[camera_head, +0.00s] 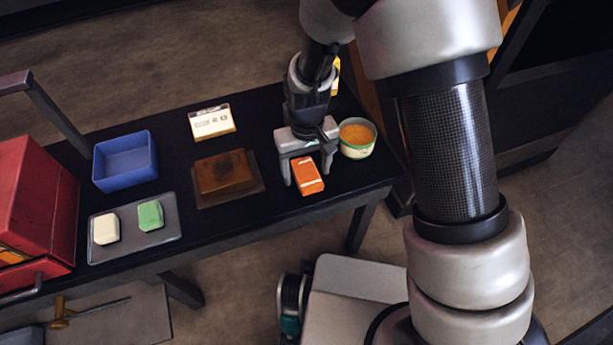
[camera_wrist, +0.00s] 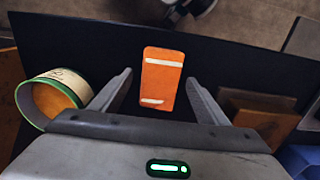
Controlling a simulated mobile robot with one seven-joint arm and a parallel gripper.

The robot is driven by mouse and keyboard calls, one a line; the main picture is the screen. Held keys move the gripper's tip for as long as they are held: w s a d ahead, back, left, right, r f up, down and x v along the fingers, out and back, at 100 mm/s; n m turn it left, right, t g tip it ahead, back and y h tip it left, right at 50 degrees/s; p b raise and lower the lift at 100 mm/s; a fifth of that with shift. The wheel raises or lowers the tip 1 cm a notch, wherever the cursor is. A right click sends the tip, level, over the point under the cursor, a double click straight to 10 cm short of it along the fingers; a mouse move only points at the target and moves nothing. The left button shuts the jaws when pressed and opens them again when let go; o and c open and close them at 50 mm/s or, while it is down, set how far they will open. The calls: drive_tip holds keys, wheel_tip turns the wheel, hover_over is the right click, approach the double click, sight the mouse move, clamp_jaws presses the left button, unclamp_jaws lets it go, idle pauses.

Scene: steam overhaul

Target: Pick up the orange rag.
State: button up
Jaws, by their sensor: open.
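The orange rag (camera_head: 308,177) is a folded orange block with pale stripes, lying on the black bench top near its front edge. In the wrist view the rag (camera_wrist: 161,79) lies between the two fingers, with a gap on each side. My gripper (camera_head: 307,175) is open above the rag and points down at it. In the wrist view the gripper (camera_wrist: 160,95) has its fingers spread, with nothing held. I cannot tell how far the fingertips are above the bench.
A green-rimmed tin (camera_head: 358,151) stands close right of my gripper. A brown wooden block (camera_head: 222,174) lies to the left. Farther left are a blue bin (camera_head: 125,162), a grey tray (camera_head: 164,239) with two soap-like bars, and a red box (camera_head: 35,205). A cream box (camera_head: 212,122) lies behind.

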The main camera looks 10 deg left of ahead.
sight(307, 172)
drive_tip(key=shift+c, duration=0.5)
drive_tip(key=shift+r, duration=0.1)
drive_tip(key=c, duration=1)
drive_tip(key=shift+r, duration=0.1)
drive_tip(key=shift+c, duration=0.2)
wheel_tip(307, 172, up, 10)
drive_tip(key=p, duration=0.3)
